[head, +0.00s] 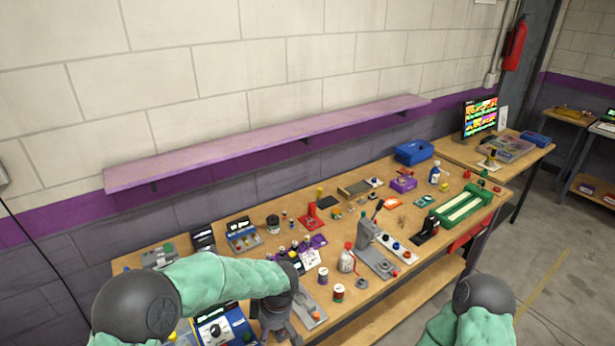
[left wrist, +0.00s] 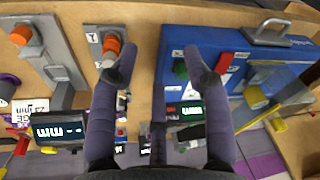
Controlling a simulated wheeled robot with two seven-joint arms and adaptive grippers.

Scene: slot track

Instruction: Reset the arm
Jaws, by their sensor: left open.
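My left arm (head: 220,278) wears a pale green sleeve and reaches in from the left over the workbench (head: 385,290). Its dark gripper (head: 277,325) hangs at the bench's front edge, beside a blue device with a dial (head: 215,328). In the left wrist view the gripper (left wrist: 162,62) is open, with nothing between its fingers. One fingertip is by a grey plate with an orange knob (left wrist: 111,48); the other is over a blue panel (left wrist: 225,50). Whether they touch these is unclear. My right arm (head: 468,325) shows at the bottom right; its gripper is out of frame.
A purple shelf (head: 270,137) runs along the wall behind. Bare floor (head: 560,280) lies to the right.

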